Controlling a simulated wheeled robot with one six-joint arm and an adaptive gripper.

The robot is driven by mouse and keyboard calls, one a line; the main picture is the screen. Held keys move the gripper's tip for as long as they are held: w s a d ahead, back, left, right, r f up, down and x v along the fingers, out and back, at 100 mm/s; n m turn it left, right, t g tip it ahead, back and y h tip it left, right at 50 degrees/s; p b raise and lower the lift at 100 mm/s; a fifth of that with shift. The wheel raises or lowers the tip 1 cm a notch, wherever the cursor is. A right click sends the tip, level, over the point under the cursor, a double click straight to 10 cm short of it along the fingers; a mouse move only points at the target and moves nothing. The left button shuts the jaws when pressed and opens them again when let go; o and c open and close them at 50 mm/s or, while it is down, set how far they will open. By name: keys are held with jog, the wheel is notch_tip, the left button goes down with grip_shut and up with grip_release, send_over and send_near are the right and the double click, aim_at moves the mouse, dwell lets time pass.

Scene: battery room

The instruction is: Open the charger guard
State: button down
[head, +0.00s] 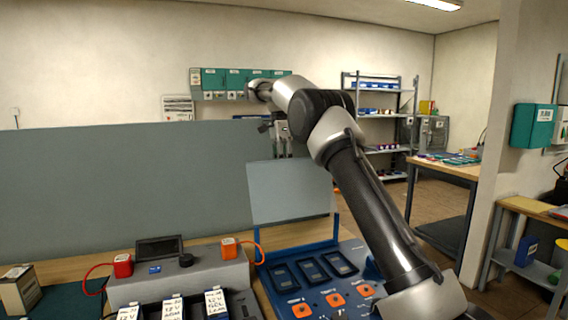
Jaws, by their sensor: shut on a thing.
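The charger guard (285,195) is a clear, greyish panel in a blue frame. It stands raised at the back of the blue charger (268,283), so the charger's top is uncovered. The charger has dark bays and orange buttons along its front. My gripper (283,152) is at the guard's top edge, shut on the guard.
A grey unit with a red plug (123,265) and an orange plug (229,248) stands left of the charger. Several labelled batteries (174,307) sit in front of it. A grey partition (120,190) rises behind the bench. My arm crosses above the charger's right side.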

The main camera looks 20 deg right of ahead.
jog(key=shift+w+a+f, duration=0.1)
jog(key=shift+w+f, duration=0.2)
jog(key=c, duration=1.5)
grip_release()
jog(key=shift+w+f, duration=0.1)
jog(key=shift+w, duration=0.15)
